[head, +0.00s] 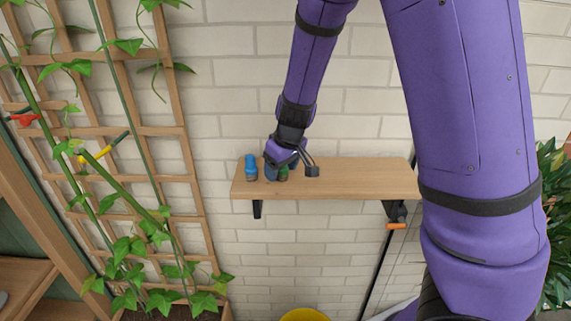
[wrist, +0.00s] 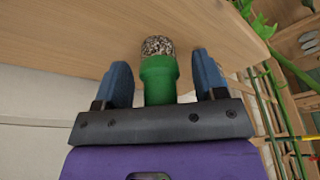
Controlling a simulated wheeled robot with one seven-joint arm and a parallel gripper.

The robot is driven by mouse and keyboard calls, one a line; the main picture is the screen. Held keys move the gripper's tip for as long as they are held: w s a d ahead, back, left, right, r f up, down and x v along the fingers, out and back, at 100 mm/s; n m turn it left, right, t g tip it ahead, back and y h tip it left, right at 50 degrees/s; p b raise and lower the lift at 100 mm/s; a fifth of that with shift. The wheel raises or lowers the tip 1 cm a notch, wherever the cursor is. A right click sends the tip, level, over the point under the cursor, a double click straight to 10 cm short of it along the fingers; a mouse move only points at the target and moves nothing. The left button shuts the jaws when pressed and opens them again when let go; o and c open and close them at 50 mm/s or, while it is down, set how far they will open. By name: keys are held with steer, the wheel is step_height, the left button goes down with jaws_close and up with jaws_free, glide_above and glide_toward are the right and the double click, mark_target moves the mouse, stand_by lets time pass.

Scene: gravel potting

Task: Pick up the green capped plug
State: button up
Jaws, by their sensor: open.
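The green capped plug (head: 283,174) stands on the wooden wall shelf (head: 370,178), mostly hidden by my gripper in the head view. In the wrist view the plug shows a green cap (wrist: 159,80) and a speckled, gravel-like end (wrist: 157,46) against the shelf board (wrist: 60,38). My gripper (wrist: 162,72) is open, with one blue finger on each side of the plug. A gap shows on both sides, so the fingers look apart from it. In the head view my gripper (head: 291,168) is over the left part of the shelf.
A blue capped plug (head: 251,167) stands just left of my gripper on the shelf. The shelf's right part is clear. A wooden trellis (head: 180,165) with vines stands at left. A yellow container (head: 305,315) is below. An orange-handled part (head: 396,226) hangs under the shelf.

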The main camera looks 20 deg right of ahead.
steer(key=c, duration=1)
steer(key=shift+o, duration=0.2)
steer(key=shift+r, duration=0.1)
